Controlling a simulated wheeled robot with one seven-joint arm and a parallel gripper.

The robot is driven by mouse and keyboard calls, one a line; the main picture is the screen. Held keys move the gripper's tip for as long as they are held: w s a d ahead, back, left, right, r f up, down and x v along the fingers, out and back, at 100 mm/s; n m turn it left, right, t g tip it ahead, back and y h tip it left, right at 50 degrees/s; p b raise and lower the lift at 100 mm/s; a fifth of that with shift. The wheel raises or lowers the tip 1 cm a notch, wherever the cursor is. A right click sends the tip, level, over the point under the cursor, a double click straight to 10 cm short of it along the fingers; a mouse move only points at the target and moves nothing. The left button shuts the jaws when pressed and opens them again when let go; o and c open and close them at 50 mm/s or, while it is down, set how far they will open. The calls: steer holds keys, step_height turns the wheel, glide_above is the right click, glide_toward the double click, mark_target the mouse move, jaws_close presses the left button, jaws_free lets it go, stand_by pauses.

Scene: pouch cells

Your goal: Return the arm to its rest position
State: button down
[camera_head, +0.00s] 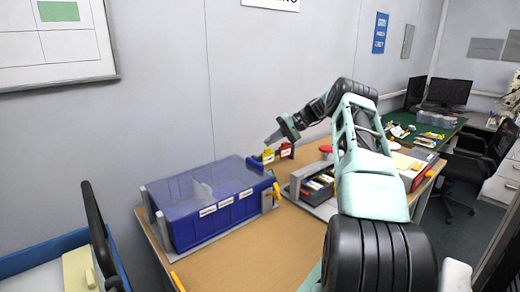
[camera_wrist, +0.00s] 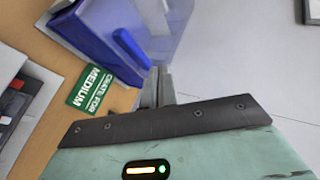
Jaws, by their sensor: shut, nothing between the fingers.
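My arm reaches over the wooden table from the lower right in the head view. My gripper (camera_head: 275,138) hangs in the air above the table's back part, near the wall and above the small yellow and red items. In the wrist view my gripper (camera_wrist: 156,75) shows its two fingers together, with nothing between them. The blue bin unit (camera_head: 222,212) with a clear cover stands on the table to the left of the gripper. Its end also shows at the top of the wrist view (camera_wrist: 92,32).
A tray with dark slots (camera_head: 316,190) stands right of the bins, partly behind my arm. A yellow item (camera_head: 268,155) and a red item (camera_head: 287,150) sit near the wall. A green sign (camera_wrist: 92,88) lies by the bin. Bare tabletop (camera_head: 235,255) shows in front.

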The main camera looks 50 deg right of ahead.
steer(key=shift+v, duration=2.5)
steer(key=shift+f, duration=0.1)
